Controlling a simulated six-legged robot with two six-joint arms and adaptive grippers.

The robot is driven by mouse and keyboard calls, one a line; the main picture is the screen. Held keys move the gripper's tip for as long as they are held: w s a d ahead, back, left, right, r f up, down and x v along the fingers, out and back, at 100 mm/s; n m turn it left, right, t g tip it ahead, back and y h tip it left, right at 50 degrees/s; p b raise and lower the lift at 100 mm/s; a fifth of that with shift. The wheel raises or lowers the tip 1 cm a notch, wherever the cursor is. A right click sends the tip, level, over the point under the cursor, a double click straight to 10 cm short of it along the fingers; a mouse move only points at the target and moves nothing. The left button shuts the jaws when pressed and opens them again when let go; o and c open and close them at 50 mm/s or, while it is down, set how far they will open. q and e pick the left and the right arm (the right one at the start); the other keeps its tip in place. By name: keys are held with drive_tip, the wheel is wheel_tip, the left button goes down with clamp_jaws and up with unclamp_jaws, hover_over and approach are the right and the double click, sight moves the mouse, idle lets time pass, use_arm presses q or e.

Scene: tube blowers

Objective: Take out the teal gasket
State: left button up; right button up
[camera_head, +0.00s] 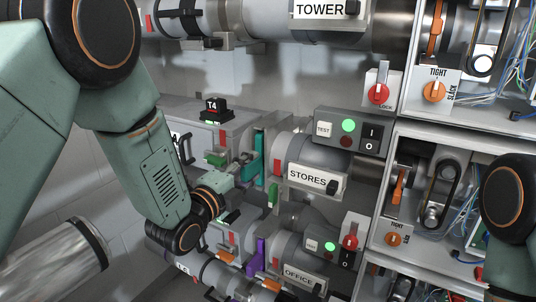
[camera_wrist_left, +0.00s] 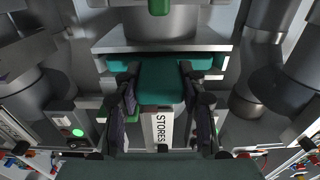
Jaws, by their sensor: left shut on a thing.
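The teal gasket (camera_head: 260,150) is an upright plate at the joint just left of the STORES blower (camera_head: 310,150). My left gripper (camera_head: 246,168) reaches it from the left and is shut on its tab. In the left wrist view the teal gasket (camera_wrist_left: 160,82) shows between the two dark fingers of the left gripper (camera_wrist_left: 160,100), with its wider edge running under a grey flange (camera_wrist_left: 165,38). How much of the gasket is still inside the joint is hidden. My right gripper is out of view; only part of that arm shows at the right.
A grey box labelled T4 (camera_head: 210,105) stands behind my left gripper. A purple gasket (camera_head: 257,255) sits lower, by the OFFICE blower (camera_head: 297,275). A test box with a green light (camera_head: 348,126) is above STORES. Open cabinets (camera_head: 440,150) with belts and wires fill the right.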

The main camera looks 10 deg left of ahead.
sight(242, 173)
use_arm(q)
drive_tip(key=shift+s+a, duration=0.1)
drive_tip(key=shift+s, duration=0.15)
idle(0.4)
drive_tip(key=shift+s+a+r, duration=0.1)
drive_tip(key=shift+s+a, duration=0.05)
drive_tip(key=shift+s, duration=0.2)
drive_tip(key=shift+v, duration=0.9)
drive_tip(key=shift+v, duration=1.9)
drive_tip(key=shift+p+v, duration=0.45)
drive_tip(key=shift+v, duration=1.65)
